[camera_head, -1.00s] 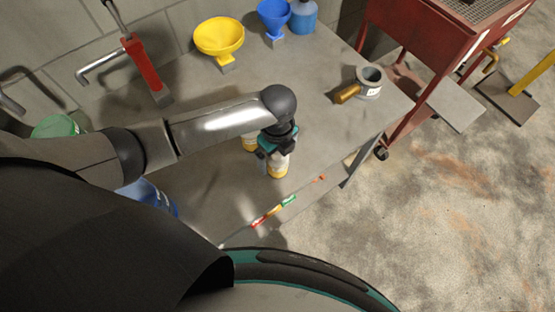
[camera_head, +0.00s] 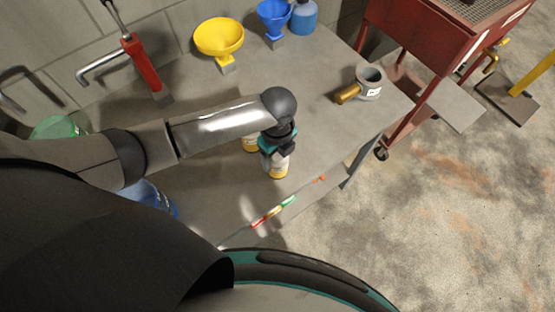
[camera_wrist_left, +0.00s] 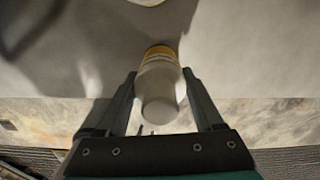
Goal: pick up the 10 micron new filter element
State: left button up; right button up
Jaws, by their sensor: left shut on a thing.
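A white cylinder with a yellow band (camera_head: 279,173), which looks like a filter element, stands near the front edge of the bench. My left gripper (camera_head: 276,157) is shut on its upper part from above. In the left wrist view the cylinder (camera_wrist_left: 159,84) sits between the two fingers, its yellow band at the far end. I cannot read any micron marking. A second white and yellow cylinder (camera_head: 249,145) stands just behind and left, partly hidden by my arm. My right gripper is not in view.
The grey bench (camera_head: 310,80) holds a yellow funnel (camera_head: 219,37), a blue funnel (camera_head: 273,17), a red-handled tool (camera_head: 143,65) and a grey cup with a brass part (camera_head: 369,83). A coloured strip (camera_head: 272,212) runs along the front edge. The bench's middle right is clear.

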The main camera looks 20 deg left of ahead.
pick_arm(q)
jog(key=shift+c, duration=0.7)
